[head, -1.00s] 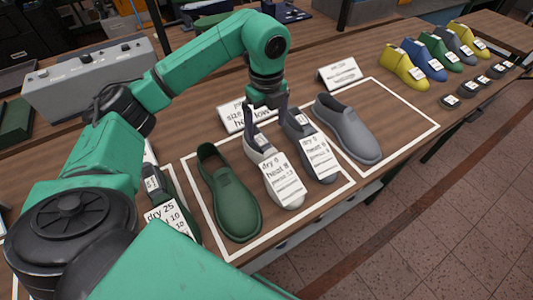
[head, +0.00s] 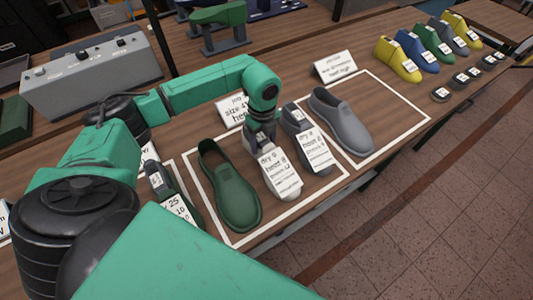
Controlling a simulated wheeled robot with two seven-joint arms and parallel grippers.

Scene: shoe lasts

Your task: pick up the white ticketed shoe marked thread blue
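The white ticketed shoe (head: 290,193) stands in the middle of the left white-outlined area, toe toward me. A white ticket (head: 275,168) with "dry" and "heat" lines covers its top; no thread colour is readable. My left gripper (head: 259,141) points down at the rear end of this shoe, behind the ticket. Its fingers are mostly hidden, so I cannot tell whether they grip. A dark grey ticketed shoe (head: 294,122) stands close on the right and a green shoe (head: 232,190) on the left. My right gripper is not in view.
A grey shoe (head: 342,125) stands in the right outlined area. A sign (head: 233,110) stands behind the gripper, another (head: 336,67) behind the grey shoe. A dark ticketed shoe (head: 161,185) is at left. Several coloured lasts (head: 398,62) line the far right.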

